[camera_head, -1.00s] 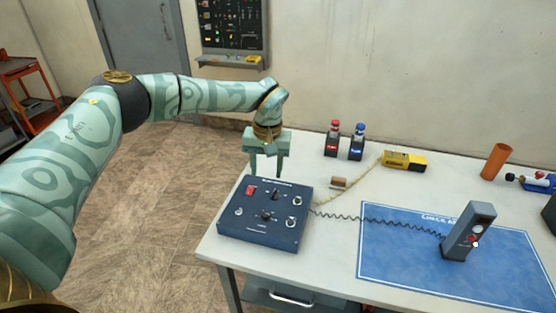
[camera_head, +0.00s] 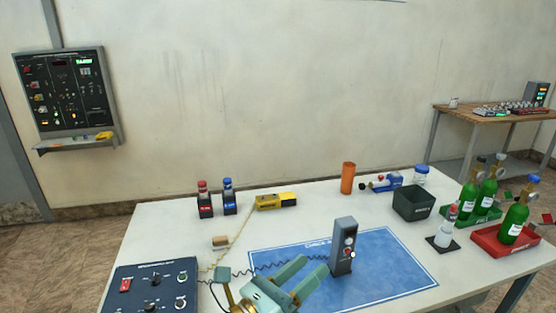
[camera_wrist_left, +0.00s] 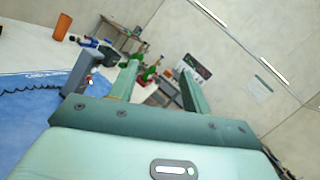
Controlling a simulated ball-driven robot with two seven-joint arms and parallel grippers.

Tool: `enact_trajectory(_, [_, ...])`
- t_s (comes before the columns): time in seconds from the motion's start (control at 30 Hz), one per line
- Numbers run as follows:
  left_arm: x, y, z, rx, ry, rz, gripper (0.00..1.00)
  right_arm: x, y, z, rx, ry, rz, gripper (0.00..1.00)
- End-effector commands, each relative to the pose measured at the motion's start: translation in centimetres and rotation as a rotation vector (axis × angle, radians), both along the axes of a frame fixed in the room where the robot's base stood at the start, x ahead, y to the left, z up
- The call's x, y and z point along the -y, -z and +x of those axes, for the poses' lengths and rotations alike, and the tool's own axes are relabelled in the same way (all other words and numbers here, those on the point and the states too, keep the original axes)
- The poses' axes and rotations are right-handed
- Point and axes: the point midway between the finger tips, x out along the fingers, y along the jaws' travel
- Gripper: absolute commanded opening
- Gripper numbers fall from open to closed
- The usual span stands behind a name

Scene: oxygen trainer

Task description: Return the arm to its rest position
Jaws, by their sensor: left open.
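My left gripper (camera_head: 312,266) is low in the middle of the head view, in front of the grey handheld unit (camera_head: 343,246) on the blue mat (camera_head: 390,262). Its two fingers point up and to the right and stand apart with nothing between them. In the left wrist view the same open fingers (camera_wrist_left: 160,72) point away over the room, and the grey unit (camera_wrist_left: 77,74) shows to their left. Most of my left arm is out of the head view. My right gripper is not in view.
A dark blue control box (camera_head: 153,287) stands at the table's front left, joined to the grey unit by a coiled cord. Red and blue bottles (camera_head: 216,199), a yellow device (camera_head: 276,201), an orange cylinder (camera_head: 348,178), a dark bin (camera_head: 414,203) and green cylinders (camera_head: 514,221) stand farther back.

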Motion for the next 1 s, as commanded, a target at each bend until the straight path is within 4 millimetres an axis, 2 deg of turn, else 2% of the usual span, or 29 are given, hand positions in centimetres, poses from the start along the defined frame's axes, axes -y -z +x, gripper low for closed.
enact_trajectory(0.03, [-3.0, 0.4, 0.5, -0.204, -0.134, -0.188, 0.48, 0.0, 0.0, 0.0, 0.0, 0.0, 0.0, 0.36])
enact_trajectory(0.07, [-5.3, 1.0, 0.9, -0.333, -0.225, -0.308, 0.48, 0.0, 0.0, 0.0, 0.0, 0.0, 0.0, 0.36])
enact_trajectory(0.1, [-8.7, 2.3, 1.1, -0.497, -0.35, -0.465, 0.48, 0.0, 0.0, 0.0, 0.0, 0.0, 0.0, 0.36])
enact_trajectory(0.2, [-16.4, 6.8, -0.4, -0.808, -0.634, -0.782, 0.48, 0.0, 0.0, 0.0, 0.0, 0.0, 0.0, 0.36])
enact_trajectory(0.3, [-21.9, 10.6, -3.5, -0.992, -0.86, -0.995, 0.48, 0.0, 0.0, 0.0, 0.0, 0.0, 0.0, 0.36])
enact_trajectory(0.4, [-25.7, 13.3, -6.8, -1.1, -1.039, -1.141, 0.48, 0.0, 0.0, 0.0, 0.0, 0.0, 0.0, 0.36])
enact_trajectory(0.6, [-30.9, 16.8, -13.4, -1.212, -1.333, -1.343, 0.48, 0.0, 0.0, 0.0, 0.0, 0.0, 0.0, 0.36])
enact_trajectory(0.77, [-34.1, 18.2, -18.6, -1.242, -1.549, -1.46, 0.48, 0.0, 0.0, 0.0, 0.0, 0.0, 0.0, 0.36])
enact_trajectory(1.0, [-32.3, 27.7, -18.6, -1.393, -1.584, -1.457, 0.48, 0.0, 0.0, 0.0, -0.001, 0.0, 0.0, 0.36])
